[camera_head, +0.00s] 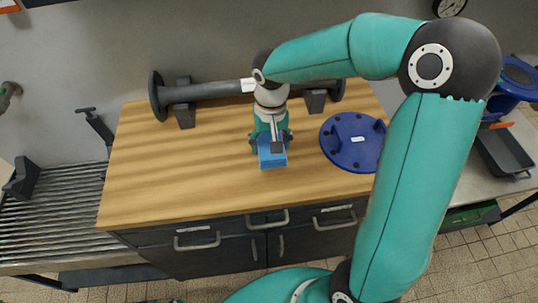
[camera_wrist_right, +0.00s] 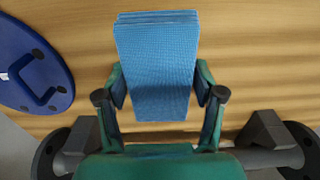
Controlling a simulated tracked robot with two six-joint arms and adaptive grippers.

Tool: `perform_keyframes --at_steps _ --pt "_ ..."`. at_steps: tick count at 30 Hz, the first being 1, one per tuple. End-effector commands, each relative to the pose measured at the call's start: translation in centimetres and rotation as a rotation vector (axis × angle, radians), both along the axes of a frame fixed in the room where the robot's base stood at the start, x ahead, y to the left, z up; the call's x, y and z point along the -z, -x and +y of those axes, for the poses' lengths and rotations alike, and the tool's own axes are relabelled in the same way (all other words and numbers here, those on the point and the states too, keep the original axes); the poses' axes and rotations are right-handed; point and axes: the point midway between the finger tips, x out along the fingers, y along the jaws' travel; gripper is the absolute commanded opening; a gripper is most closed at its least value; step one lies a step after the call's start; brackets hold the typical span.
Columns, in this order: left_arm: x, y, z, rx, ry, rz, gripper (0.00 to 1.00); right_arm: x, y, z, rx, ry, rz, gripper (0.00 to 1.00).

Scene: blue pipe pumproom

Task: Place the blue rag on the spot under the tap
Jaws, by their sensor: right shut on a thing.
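The blue rag (camera_head: 272,152) is a folded, layered rectangular block at the middle of the wooden worktop. It also shows in the right wrist view (camera_wrist_right: 158,70), between the two fingers. My right gripper (camera_head: 271,140) points down over the worktop and is shut on the rag; it also shows in the right wrist view (camera_wrist_right: 160,96). I cannot tell whether the rag touches the wood. My left gripper is not in view. I cannot clearly make out a tap or a spot under it; a small grey fitting (camera_head: 9,92) is on the wall at the far left.
A grey flanged pipe (camera_head: 208,92) lies along the worktop's back. A blue round flange cover (camera_head: 345,152) is right of the rag. A slatted metal bench (camera_head: 55,215) is at left, a dark tray (camera_head: 503,150) at right. The worktop's left part (camera_head: 160,170) is clear.

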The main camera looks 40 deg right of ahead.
Motion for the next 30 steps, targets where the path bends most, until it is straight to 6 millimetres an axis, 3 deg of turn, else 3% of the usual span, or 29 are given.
perform_keyframes --at_steps 15,26,27,30 --pt "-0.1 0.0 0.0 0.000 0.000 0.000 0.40 5.2 0.1 -0.1 0.001 0.000 0.001 0.35" --pt "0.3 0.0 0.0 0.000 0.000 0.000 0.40 5.7 0.0 -0.1 0.001 0.001 -0.001 0.35" --pt "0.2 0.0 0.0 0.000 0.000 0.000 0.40 5.5 0.0 -0.1 0.001 0.001 -0.001 0.73" --pt "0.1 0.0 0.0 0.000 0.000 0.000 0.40 5.5 0.0 -0.1 0.001 0.001 -0.001 0.89"
